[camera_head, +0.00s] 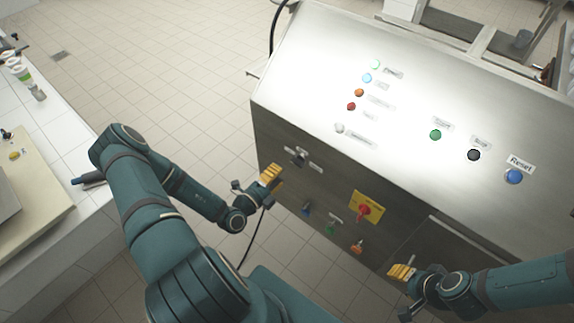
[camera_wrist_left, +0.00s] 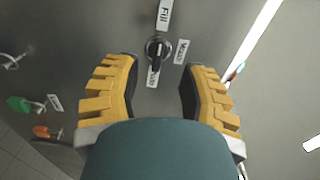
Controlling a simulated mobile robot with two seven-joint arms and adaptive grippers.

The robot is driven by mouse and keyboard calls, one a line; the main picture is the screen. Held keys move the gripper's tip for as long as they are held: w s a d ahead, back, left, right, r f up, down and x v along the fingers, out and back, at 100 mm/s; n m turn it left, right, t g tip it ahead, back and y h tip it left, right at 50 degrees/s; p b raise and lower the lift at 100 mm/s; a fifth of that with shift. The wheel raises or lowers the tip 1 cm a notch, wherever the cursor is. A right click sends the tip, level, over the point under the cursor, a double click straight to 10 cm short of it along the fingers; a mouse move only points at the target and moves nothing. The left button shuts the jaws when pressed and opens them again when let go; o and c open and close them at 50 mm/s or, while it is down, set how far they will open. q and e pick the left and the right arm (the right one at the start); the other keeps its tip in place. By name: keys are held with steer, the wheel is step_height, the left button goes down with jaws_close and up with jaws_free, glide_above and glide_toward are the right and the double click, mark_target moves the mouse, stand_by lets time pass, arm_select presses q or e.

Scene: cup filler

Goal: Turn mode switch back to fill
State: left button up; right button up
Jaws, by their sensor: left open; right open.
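The mode switch (camera_head: 299,156) is a dark knob on the upper left of the machine's front panel. In the left wrist view the switch (camera_wrist_left: 157,50) has a "Fill" label (camera_wrist_left: 164,14) above it, another label to its right and one below. Its handle lies roughly along the line between the upper and lower labels; which end points is hard to tell. My left gripper (camera_head: 270,176) is open and empty, with yellow fingers, just in front of the panel by the switch. In the wrist view the switch shows between and slightly beyond the fingertips (camera_wrist_left: 159,74). My right gripper (camera_head: 402,272) is open near the panel's lower right.
A red emergency knob on a yellow plate (camera_head: 367,208) and small blue, green and orange valve handles sit lower on the panel. The sloped steel top (camera_head: 320,75) carries several buttons, including a blue reset button (camera_head: 513,176). A white counter (camera_head: 70,125) stands at left.

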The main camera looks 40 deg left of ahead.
arm_select(q)
steer(key=s, duration=0.4)
steer(key=shift+a, duration=0.15)
stand_by(0.4)
steer(key=s+d+f+m+g+h+b, duration=0.1)
steer(key=s+d+m+g+h+b, duration=0.15)
steer(key=d+m+g+h, duration=0.6)
steer(key=s+d+f+m+g+h+b, duration=0.1)
steer(key=s+d+m+g+h, duration=0.25)
steer(key=d+m, duration=0.9)
steer(key=s+d+f+m+g+y+b, duration=0.3)
steer(key=s+f+m+g, duration=0.4)
steer(key=m, duration=0.6)
steer(key=w+m+t+y+b, duration=0.2)
steer(key=w+m+y, duration=0.4)
steer(key=m, duration=1.1)
steer(key=shift+w+d+t+y, duration=0.25)
steer(key=shift+w+t+y, duration=0.2)
steer(key=shift+w, duration=0.75)
